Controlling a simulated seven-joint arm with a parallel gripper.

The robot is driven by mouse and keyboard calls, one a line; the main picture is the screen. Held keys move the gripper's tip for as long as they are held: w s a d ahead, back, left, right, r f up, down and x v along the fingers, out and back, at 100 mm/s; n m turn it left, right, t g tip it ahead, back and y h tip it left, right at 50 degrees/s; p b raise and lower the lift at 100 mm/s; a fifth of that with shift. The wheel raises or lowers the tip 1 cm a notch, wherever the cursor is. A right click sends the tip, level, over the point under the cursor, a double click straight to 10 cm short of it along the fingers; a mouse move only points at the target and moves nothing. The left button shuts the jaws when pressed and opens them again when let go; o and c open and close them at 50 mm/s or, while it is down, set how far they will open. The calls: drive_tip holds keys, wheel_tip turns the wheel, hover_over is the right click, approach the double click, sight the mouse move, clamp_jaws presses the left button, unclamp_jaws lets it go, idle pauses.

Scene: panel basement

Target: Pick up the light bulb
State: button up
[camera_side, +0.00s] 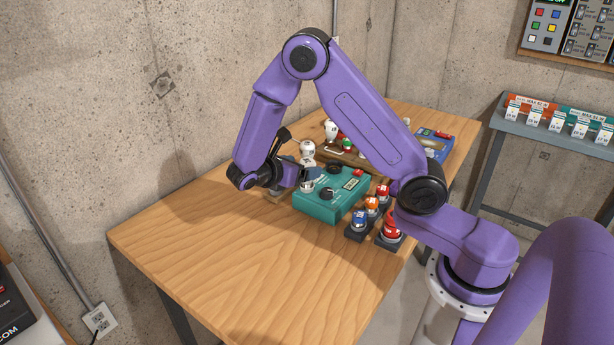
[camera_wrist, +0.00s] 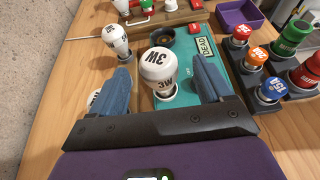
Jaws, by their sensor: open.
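My gripper (camera_wrist: 163,78) is open, with nothing held. In the side view my gripper (camera_side: 303,177) is low at the left end of the teal box (camera_side: 325,210), beside a white bulb (camera_side: 307,184) it partly hides. Another white bulb (camera_wrist: 115,38) stands to the left in the wrist view. One more white, marked piece (camera_wrist: 95,97) is partly hidden by the left finger.
Several coloured bulbs, including an orange one (camera_wrist: 258,55) and a blue one (camera_wrist: 271,88), stand in dark holders right of the teal box. A wooden rack (camera_wrist: 160,18) and a purple tray (camera_wrist: 240,14) lie beyond. The wooden table's (camera_side: 215,265) near left part is clear.

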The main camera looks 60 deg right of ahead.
sight(311, 163)
drive_tip(key=shift+f+x, duration=0.15)
drive_tip(key=shift+x, duration=1.3)
drive_tip(key=shift+f+x, duration=0.15)
drive_tip(key=shift+x, duration=1.3)
drive_tip(key=shift+w+a, duration=0.1)
drive_tip(key=c, duration=1.1)
drive_tip(key=shift+r, duration=0.15)
drive_tip(key=shift+c, duration=0.2)
drive_tip(key=shift+r, duration=0.55)
drive_tip(key=s+a+r, duration=0.3)
drive_tip(key=s+r, duration=0.8)
drive_tip(key=s, duration=0.2)
drive_tip(key=shift+s+a+r, duration=0.25)
drive_tip(key=shift+a+r, duration=0.1)
